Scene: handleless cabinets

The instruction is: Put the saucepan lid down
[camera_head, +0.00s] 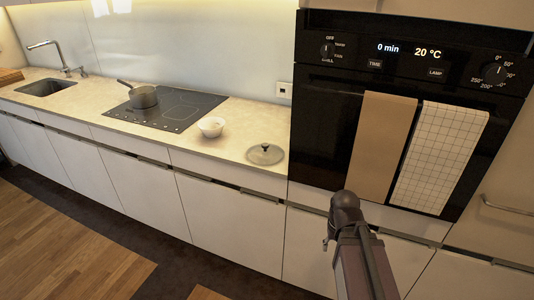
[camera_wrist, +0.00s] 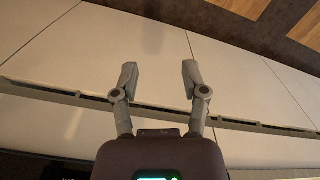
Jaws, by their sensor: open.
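The saucepan lid (camera_head: 265,154), a round clear lid with a small knob, lies on the pale countertop (camera_head: 190,136) near the oven. A saucepan (camera_head: 143,97) with a long handle stands on the black hob to the left. In the wrist view my gripper (camera_wrist: 157,77) is open, with its two fingers spread apart and nothing between them. White cabinet fronts and the dark floor strip show beyond the fingers. In the head view my arm is at the lower right, in front of the cabinets below the oven, apart from the lid.
A white bowl (camera_head: 211,126) stands between the hob (camera_head: 172,109) and the lid. A built-in oven (camera_head: 330,110) with a brown towel (camera_head: 381,147) and a checked towel (camera_head: 439,158) rises at the right. A sink (camera_head: 47,87) is at the far left. The floor before the cabinets is clear.

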